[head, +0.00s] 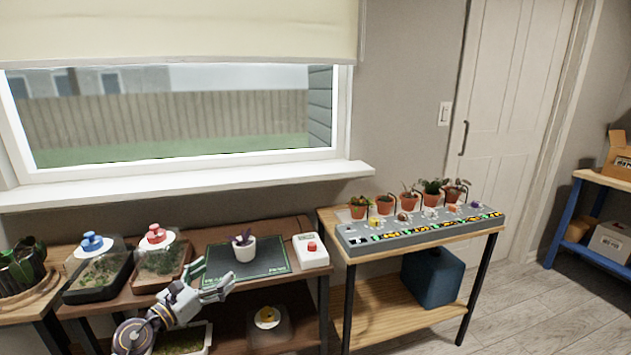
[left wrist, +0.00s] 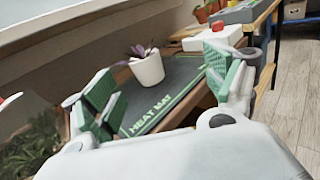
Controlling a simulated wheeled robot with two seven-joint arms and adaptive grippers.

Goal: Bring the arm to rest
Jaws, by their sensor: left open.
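My left gripper (head: 212,281) is open and empty. It hovers in front of the dark heat mat (head: 270,264), apart from the white pot with a purple-leaved plant (head: 244,248) that stands on the mat. In the left wrist view, the green-padded fingers of my left gripper (left wrist: 160,98) are spread wide. The white pot (left wrist: 148,70) shows beyond and between them on the mat (left wrist: 185,72). My right gripper is not in view.
A white box with a red button (head: 311,251) sits right of the mat. Two terrariums with a blue knob (head: 92,242) and a red knob (head: 156,234) stand left. A grey tray (head: 420,234) with several potted plants behind it is on the right table.

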